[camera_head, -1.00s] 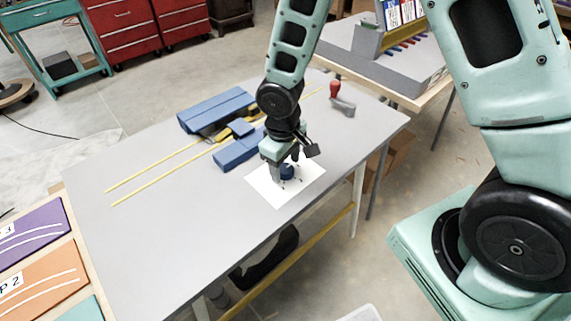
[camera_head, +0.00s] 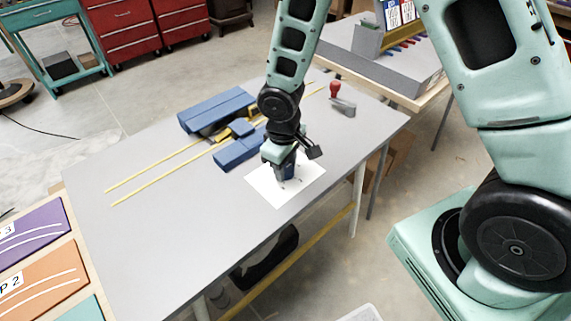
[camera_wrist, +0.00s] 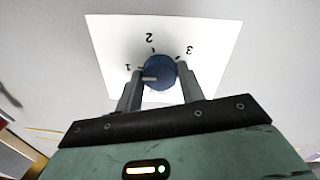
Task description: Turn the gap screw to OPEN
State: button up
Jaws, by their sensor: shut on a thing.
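The gap screw is a round blue knob (camera_wrist: 163,67) with a white pointer line, on a white card (camera_wrist: 110,35) marked 1, 2 and 3. The pointer faces left in the wrist view, near and slightly below the 1. Faint lettering shows below the knob between the fingers, too small to read; I cannot make out the word OPEN. My gripper (camera_head: 285,173) points down over the card and is shut on the knob, one finger on each side. In the head view the fingers hide most of the knob.
The card lies on a grey table (camera_head: 180,240). Blue blocks (camera_head: 215,108) and yellow rails (camera_head: 150,180) are beyond it to the left. A red-handled tool (camera_head: 337,92) stands at the far right. The near left of the table is clear.

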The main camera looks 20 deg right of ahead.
aim_at(290, 170)
jog(key=n, duration=0.3)
jog(key=shift+n, duration=0.4)
jog(key=n+p, duration=0.1)
jog(key=n, duration=0.3)
jog(key=shift+d+r+n, duration=0.1)
jog(key=shift+n, duration=0.2)
jog(key=n+p, duration=0.1)
jog(key=n, duration=0.3)
jog(key=shift+w+y, duration=0.1)
jog(key=shift+y, duration=0.3)
jog(key=shift+n+p, duration=1)
jog(key=shift+n, duration=1.4)
jog(key=o, duration=1)
jog(key=shift+c, duration=0.2)
notch_tip(290, 170, up, 17)
jog(key=s+p, duration=0.1)
jog(key=p, duration=0.3)
jog(key=shift+d+r, duration=0.15)
jog(key=shift+d, duration=0.2)
